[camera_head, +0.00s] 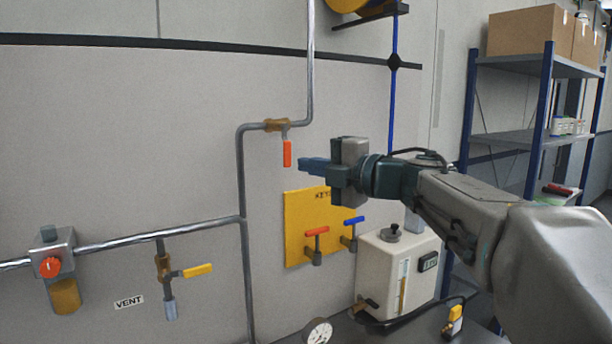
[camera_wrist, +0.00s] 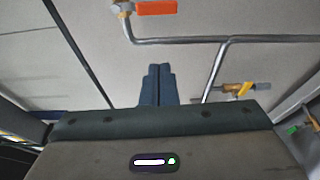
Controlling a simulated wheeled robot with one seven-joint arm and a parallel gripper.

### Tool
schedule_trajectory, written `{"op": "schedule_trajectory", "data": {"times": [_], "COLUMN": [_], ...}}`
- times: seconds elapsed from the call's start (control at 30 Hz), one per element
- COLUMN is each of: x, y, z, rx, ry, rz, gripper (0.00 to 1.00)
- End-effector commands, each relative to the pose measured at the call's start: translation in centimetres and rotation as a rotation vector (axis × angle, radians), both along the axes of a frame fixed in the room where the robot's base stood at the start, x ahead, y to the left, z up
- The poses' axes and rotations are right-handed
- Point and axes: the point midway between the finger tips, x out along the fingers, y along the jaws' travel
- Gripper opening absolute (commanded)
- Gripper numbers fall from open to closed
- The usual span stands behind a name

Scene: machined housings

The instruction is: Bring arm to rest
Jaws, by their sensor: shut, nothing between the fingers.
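My arm reaches in from the right in the head view. My gripper (camera_head: 312,164) points left, in front of the wall, just right of and a little below the orange-handled valve (camera_head: 287,153). Its blue fingers are together with nothing between them. In the wrist view my gripper (camera_wrist: 158,72) shows its two fingers side by side and touching. The orange valve handle (camera_wrist: 156,8) is past the fingertips there, apart from them.
A yellow panel (camera_head: 296,220) with red and blue valve handles is below my gripper. A white tank unit (camera_head: 380,270) stands beneath my arm. Steel pipes (camera_head: 160,235) run along the wall. A blue shelf rack (camera_head: 510,140) stands at the right. The wall area at upper left is clear.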

Motion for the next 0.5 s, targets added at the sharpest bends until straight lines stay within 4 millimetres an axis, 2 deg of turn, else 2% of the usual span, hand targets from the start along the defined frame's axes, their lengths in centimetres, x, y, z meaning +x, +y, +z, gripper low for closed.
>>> {"op": "schedule_trajectory", "data": {"times": [0.13,0.27,0.37,0.47,0.5], "x": [0.6,1.2,1.0,0.1,-0.6], "y": [-1.4,-4.7,-7.8,-10.7,-11.8], "z": [0.3,-0.5,-2.6,-5.9,-7.5], "rx": [0.106,0.281,0.420,0.547,0.593], "ry": [0.028,0.109,0.208,0.331,0.389], "rz": [-0.123,-0.341,-0.527,-0.707,-0.779], "gripper": [0.00,0.00,0.00,0.00,0.00]}}
